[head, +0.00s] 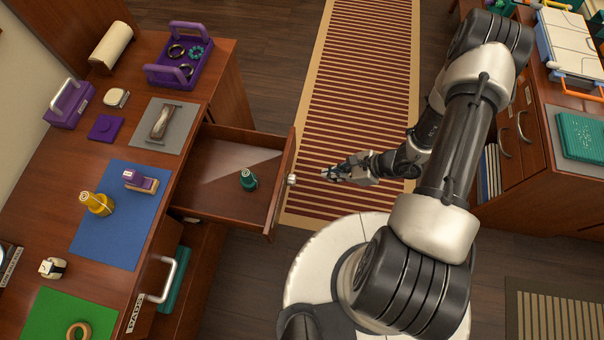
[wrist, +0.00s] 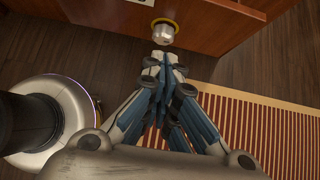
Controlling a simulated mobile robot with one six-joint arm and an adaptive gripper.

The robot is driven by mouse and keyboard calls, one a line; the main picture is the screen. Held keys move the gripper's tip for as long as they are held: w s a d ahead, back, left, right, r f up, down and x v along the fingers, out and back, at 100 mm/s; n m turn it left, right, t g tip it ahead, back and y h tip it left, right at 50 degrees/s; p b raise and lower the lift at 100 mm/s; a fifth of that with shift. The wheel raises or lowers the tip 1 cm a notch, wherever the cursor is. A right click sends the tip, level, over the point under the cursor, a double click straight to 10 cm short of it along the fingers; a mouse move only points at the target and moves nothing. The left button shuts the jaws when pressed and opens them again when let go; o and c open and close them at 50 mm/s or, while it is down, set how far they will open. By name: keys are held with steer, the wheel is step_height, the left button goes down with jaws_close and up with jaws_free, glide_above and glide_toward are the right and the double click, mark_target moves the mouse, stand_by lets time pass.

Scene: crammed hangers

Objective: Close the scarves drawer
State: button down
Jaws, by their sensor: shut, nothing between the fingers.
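A wooden drawer (head: 286,190) stands pulled out from the left desk, with a small teal bottle-like item (head: 249,180) inside. Its front has a round silver knob (head: 292,180). I cannot read a label that says whether this is the scarves drawer. My gripper (head: 326,174) is shut and empty, just to the right of the knob with a small gap in the head view. In the wrist view the fingertips (wrist: 166,58) point at the knob (wrist: 163,32) on the drawer front; whether they touch it is hard to tell.
The desk (head: 200,100) holds a purple tray (head: 180,62), a blue mat (head: 120,215) and small items. Below and left of the drawer is another handle (head: 162,278). A striped rug (head: 350,90) covers open floor. A cabinet (head: 560,190) stands at right.

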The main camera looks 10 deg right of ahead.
steer(key=b, duration=0.3)
glide_toward(288, 179)
steer(key=f, duration=0.1)
steer(key=a+f, duration=0.1)
steer(key=w+a+f, duration=0.1)
steer(key=f, duration=0.1)
steer(key=shift+a+f, duration=0.1)
steer(key=shift+a, duration=0.05)
steer(key=shift+w+a, duration=0.2)
steer(key=shift+a, duration=0.45)
